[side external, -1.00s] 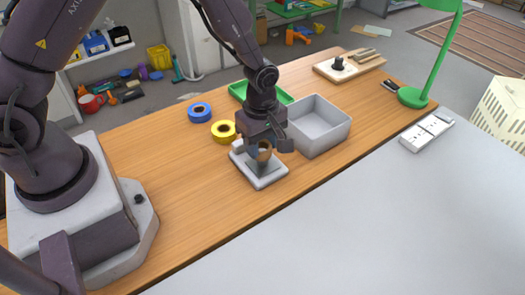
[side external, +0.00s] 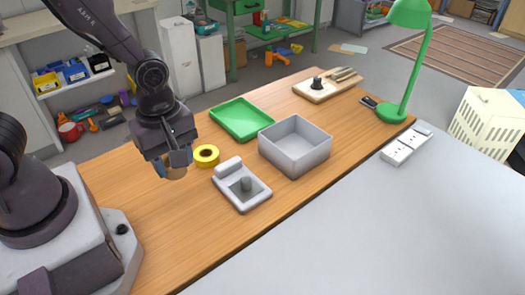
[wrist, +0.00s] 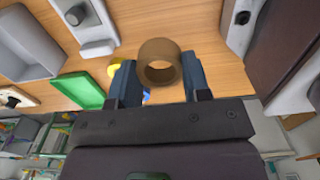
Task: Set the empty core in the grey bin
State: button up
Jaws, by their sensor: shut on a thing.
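My gripper (side external: 174,164) is shut on a brown ring-shaped empty core (side external: 177,173), held to the left of the yellow tape. In the wrist view the core (wrist: 158,50) sits between both fingers, its hole showing. The grey bin (side external: 295,146), an open box, stands to the right, apart from my gripper, and looks empty. It also shows at the left of the wrist view (wrist: 25,40).
A grey-white tape dispenser (side external: 256,196) with a bare post lies between my gripper and the bin. A yellow tape roll (side external: 200,162) is beside my gripper, a green tray (side external: 242,118) behind. A wooden board (side external: 310,95) is farther back.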

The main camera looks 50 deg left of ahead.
jog(key=w+a+f, duration=0.1)
jog(key=w+f, duration=0.2)
jog(key=w, duration=0.5)
jog(key=m, duration=1.8)
send_over(286, 149)
jog(key=s+d, duration=0.3)
jog(key=f, duration=1.1)
jog(key=shift+w+a+f, duration=0.15)
jog(key=shift+a, duration=0.05)
jog(key=shift+f, duration=0.2)
jog(key=o, duration=0.9)
